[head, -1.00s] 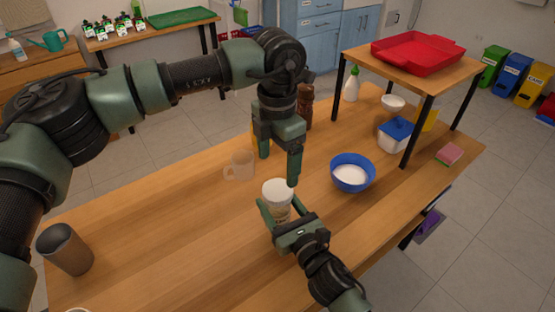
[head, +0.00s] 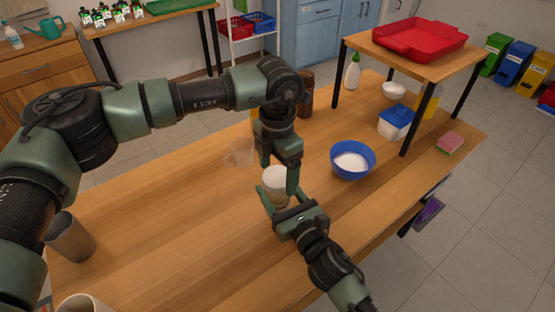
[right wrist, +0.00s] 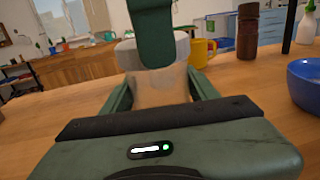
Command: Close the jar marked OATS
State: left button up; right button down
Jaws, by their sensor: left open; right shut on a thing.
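The jar (head: 271,193) stands on the wooden table in the head view, with a white lid (head: 276,175) on its top. Any marking on it is hidden or too small to read. My right gripper (head: 279,205) is shut on the jar's body from the front; the right wrist view also shows the jar (right wrist: 158,88) between the fingers and the pale lid (right wrist: 126,55) above. My left gripper (head: 277,170) is open, pointing down at the lid, one finger in front of it in the right wrist view. Whether the lid is fully seated I cannot tell.
A blue bowl (head: 352,160) of white stuff stands to the right of the jar. A grey cup (head: 70,238) is at the left. A raised shelf with a red tray (head: 420,40) stands back right.

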pick_arm(q)
jog(key=shift+f, duration=0.25)
jog(key=c, duration=1.5)
jog(key=o, duration=1.7)
jog(key=shift+c, duration=0.2)
notch_tip(320, 180, up, 12)
pick_arm(e)
jog(key=shift+c, duration=1.8)
grip_release()
